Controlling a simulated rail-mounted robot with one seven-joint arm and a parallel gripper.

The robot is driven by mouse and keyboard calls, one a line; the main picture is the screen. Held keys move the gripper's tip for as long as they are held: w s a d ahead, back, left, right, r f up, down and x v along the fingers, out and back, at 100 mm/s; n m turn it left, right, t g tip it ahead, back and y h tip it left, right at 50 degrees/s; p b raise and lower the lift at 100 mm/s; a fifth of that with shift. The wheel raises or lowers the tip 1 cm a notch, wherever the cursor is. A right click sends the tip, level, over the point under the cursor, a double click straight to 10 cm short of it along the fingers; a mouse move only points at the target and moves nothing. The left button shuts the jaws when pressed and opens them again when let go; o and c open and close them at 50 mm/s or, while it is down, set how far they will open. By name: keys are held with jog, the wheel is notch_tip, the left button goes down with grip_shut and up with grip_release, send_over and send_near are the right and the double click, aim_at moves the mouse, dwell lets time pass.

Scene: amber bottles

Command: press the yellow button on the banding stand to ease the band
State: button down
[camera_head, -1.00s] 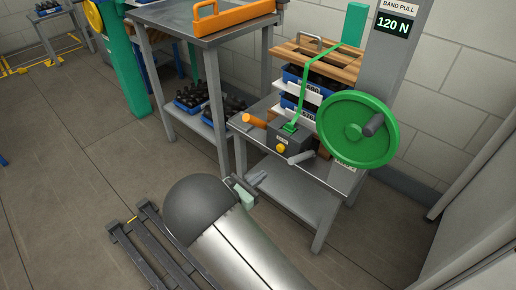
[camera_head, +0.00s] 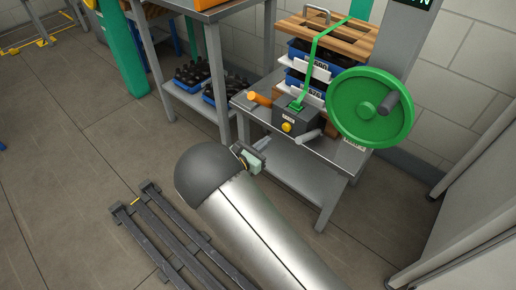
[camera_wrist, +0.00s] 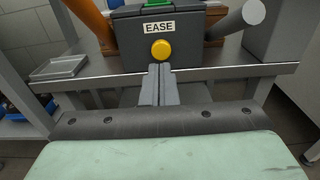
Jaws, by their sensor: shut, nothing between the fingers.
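The yellow button (camera_head: 287,127) sits on the front of the dark grey box of the banding stand (camera_head: 352,162). In the wrist view the yellow button (camera_wrist: 161,49) is just below a label reading EASE (camera_wrist: 159,27). My gripper (camera_wrist: 160,68) is shut and empty. Its fingertips appear just below the button in the wrist view, and a gap to the button shows in the head view, where my gripper (camera_head: 262,143) is partly hidden by my arm. The green band (camera_head: 311,68) runs from the box up over the wooden slats.
A large green handwheel (camera_head: 369,107) stands right of the box. An orange handle (camera_head: 259,97) and a grey lever (camera_head: 308,136) flank it. Blue crates of bottles (camera_head: 186,77) sit on a shelf to the left. A dark rail frame (camera_head: 180,240) lies on the floor.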

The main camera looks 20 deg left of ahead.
aim_at(288, 123)
jog(key=b+x, duration=0.1)
jog(key=x, duration=0.7)
jog(key=shift+w, duration=0.2)
jog(key=shift+w+d, duration=0.15)
jog(key=shift+w, duration=0.2)
jog(key=shift+w+d, duration=0.15)
jog(key=shift+w, duration=0.25)
jog(key=shift+w+r, duration=0.2)
jog(key=shift+w, duration=0.05)
jog(key=shift+s, duration=0.1)
jog(key=p+v, duration=0.2)
jog(key=v, duration=1.3)
jog(key=shift+a+f, duration=0.25)
jog(key=shift+f, duration=0.05)
